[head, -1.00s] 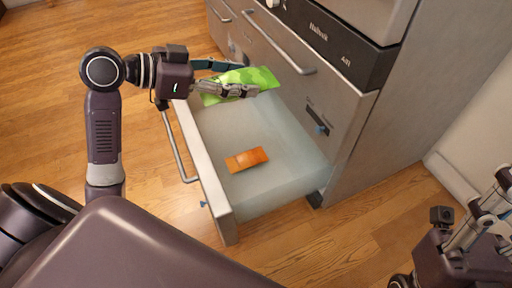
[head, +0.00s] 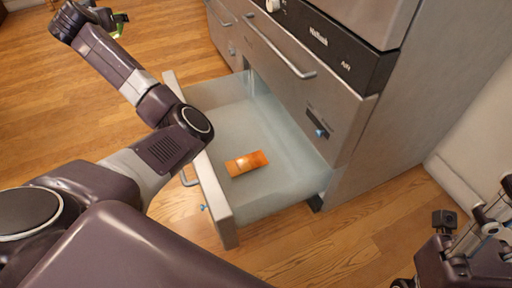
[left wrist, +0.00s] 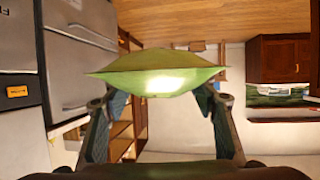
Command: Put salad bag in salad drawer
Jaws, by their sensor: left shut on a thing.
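The green salad bag (left wrist: 155,75) is between the fingers of my left gripper (left wrist: 160,110) in the left wrist view, and the gripper is shut on it. In the head view only a small green bit of the bag (head: 119,27) shows at the upper left, with the left gripper (head: 118,18) partly hidden by my arm. Both are well away from the drawer. The open drawer (head: 216,196) pulls out from the steel unit and holds an orange packet (head: 246,163); no salad bag lies in it. My right gripper (head: 490,215) is at the lower right edge, its fingertips unclear.
The steel unit (head: 350,125) stands behind the drawer, with a long handle (head: 280,50) above it. My left forearm passes over the drawer's front left corner. Wooden floor (head: 60,120) lies open to the left. A white wall (head: 480,130) is at the right.

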